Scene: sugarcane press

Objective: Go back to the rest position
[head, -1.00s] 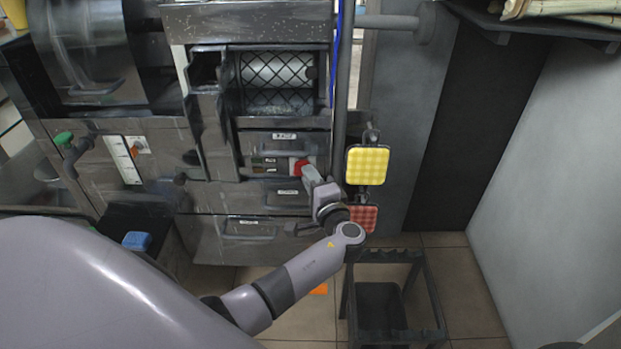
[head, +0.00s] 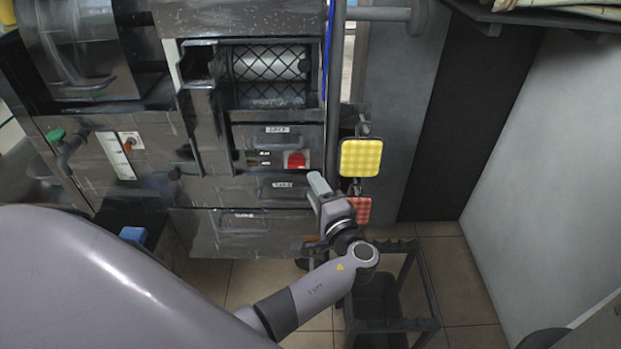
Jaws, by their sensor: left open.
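My left gripper (head: 318,186) is open and empty. It is in front of the press, below and to the right of the red switch (head: 297,160), and apart from it. Its arm comes in from the lower left, with its wrist above the dark stand. The sugarcane press (head: 205,110) has a roller behind a mesh guard and labelled drawers below. My right gripper is not in view.
A yellow sponge (head: 361,157) and a red sponge (head: 357,210) hang just right of my left gripper. A dark stand (head: 425,285) is on the floor below. A blue block (head: 132,235) lies at left.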

